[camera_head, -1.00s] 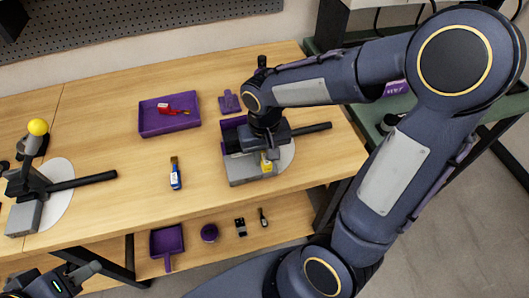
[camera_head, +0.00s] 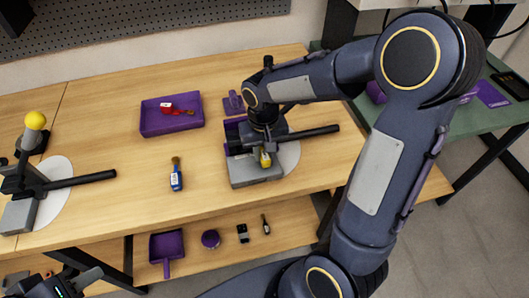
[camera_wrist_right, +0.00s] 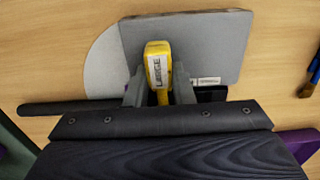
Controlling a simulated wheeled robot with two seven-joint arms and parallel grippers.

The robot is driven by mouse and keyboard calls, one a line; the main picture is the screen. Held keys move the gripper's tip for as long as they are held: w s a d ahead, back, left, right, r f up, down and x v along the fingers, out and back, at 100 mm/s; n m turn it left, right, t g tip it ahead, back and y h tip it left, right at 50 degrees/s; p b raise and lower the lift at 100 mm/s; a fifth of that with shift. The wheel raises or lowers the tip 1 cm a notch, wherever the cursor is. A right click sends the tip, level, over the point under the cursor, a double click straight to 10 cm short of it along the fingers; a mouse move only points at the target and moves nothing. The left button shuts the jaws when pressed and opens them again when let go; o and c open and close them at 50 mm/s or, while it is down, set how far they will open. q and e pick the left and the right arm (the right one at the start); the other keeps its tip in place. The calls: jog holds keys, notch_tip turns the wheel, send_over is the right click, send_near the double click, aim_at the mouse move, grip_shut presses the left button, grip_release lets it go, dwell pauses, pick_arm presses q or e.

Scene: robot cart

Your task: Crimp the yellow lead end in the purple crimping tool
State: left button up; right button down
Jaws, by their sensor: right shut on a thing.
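The yellow lead end (camera_head: 265,159), marked "LARGE" in the right wrist view (camera_wrist_right: 158,66), is between the fingers of my right gripper (camera_wrist_right: 160,92). My right gripper (camera_head: 267,155) is shut on it, over the front of the purple crimping tool (camera_head: 233,128). The tool has a grey base (camera_head: 255,177) and a long dark handle (camera_head: 316,132). My gripper and wrist hide most of the tool's middle, so I cannot tell whether the lead end is in the jaws. My left gripper (camera_head: 62,286) is partly in view at the lower left, away from the tool; its fingers are unclear.
A purple tray (camera_head: 150,129) holds a red one (camera_head: 175,109). A second tool with a yellow knob (camera_head: 35,120) stands at the left. Small items, including a purple dustpan (camera_head: 165,244), lie on the lower shelf.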

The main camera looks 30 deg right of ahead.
jog(key=shift+f, duration=0.25)
dwell(0.5)
jog(key=c, duration=1.2)
grip_release()
jog(key=shift+o, duration=0.2)
notch_tip(320, 180, up, 3)
jog(key=shift+r+p, duration=0.1)
jog(key=shift+p, duration=1)
